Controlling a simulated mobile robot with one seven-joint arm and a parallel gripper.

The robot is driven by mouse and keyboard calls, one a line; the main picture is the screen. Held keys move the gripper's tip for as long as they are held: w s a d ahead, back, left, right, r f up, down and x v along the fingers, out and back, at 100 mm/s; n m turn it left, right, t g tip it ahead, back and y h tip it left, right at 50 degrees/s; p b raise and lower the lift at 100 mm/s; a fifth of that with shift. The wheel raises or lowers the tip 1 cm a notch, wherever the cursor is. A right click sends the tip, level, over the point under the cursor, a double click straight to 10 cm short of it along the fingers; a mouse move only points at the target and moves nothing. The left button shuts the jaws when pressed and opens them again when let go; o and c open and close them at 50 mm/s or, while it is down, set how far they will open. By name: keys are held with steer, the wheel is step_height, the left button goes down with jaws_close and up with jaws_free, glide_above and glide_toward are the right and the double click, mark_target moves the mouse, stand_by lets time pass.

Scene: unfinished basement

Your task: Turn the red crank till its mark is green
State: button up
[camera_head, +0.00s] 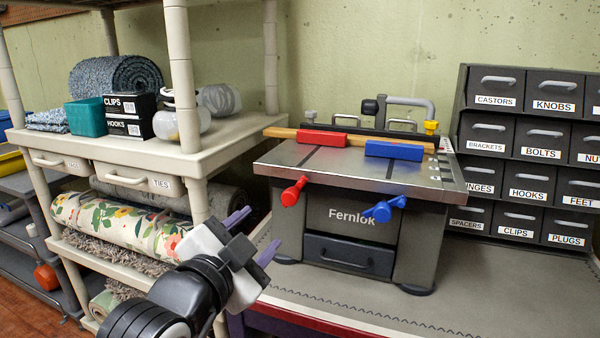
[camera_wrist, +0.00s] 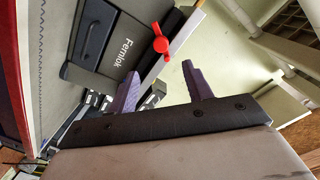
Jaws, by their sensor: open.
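The red crank (camera_head: 292,192) sticks out from the left front edge of the grey Fernlok machine (camera_head: 310,240). Its knob points down and left in the head view. It also shows in the wrist view (camera_wrist: 160,42), just beyond the fingertips. My gripper (camera_head: 253,235) is open and empty, left of the machine and lower than the red crank, apart from it. In the wrist view its purple fingers (camera_wrist: 161,70) are spread with nothing between them. I cannot make out a mark or its colour on the crank.
A blue crank (camera_head: 383,208) sits right of the red one. A red block (camera_head: 322,138) and a blue block (camera_head: 394,150) lie on the machine's top. A shelf rack (camera_head: 230,135) stands close on the left, labelled drawers (camera_head: 530,150) at the right. The bench front right (camera_head: 500,295) is clear.

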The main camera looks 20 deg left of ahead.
mark_target(288, 199)
steer(key=w+n+p, duration=0.4)
steer(key=n, duration=0.7)
steer(key=w+n+p, duration=0.4)
steer(key=w+n, duration=0.1)
steer(key=n, duration=0.7)
steer(key=w+n+h+p, duration=0.1)
steer(key=w+n+p, duration=0.3)
steer(key=n, duration=0.8)
steer(key=shift+w+d+f+t+p, duration=0.25)
steer(key=shift+w+f+t+p, duration=0.1)
steer(key=shift+w+t, duration=0.1)
steer(key=shift+c, duration=0.2)
steer(key=c, duration=0.9)
